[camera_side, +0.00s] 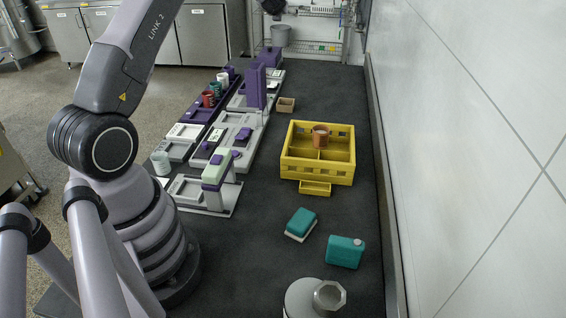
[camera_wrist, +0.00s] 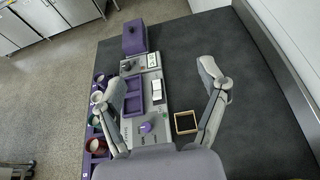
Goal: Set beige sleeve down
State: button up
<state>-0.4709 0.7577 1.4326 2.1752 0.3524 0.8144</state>
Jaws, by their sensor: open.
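The beige sleeve (camera_side: 285,104) is a small, hollow, square frame. It rests on the dark bench, to the right of the grey and purple machine stations. In the wrist view the beige sleeve (camera_wrist: 186,123) appears close to the right finger, with dark bench showing through its middle. My gripper (camera_wrist: 163,88) is wide open with nothing between its fingers. The sleeve looks clear of both fingers, though the height between them is hard to tell. My gripper is out of the side view; only my arm links show there.
A yellow divided crate (camera_side: 317,174) holding a copper-coloured cup (camera_side: 320,135) stands nearer the side camera. A tall purple block (camera_side: 256,87) rises left of the sleeve. Bare bench surrounds the sleeve's right side.

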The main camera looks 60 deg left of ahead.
send_near(287, 103)
jog(key=shift+a+r, duration=0.1)
jog(key=shift+r, duration=0.05)
jog(key=x, duration=0.3)
jog(key=shift+w+a+f, duration=0.15)
jog(key=shift+f, duration=0.3)
jog(key=shift+x, duration=0.8)
jog(key=shift+r, duration=0.1)
jog(key=c, duration=0.4)
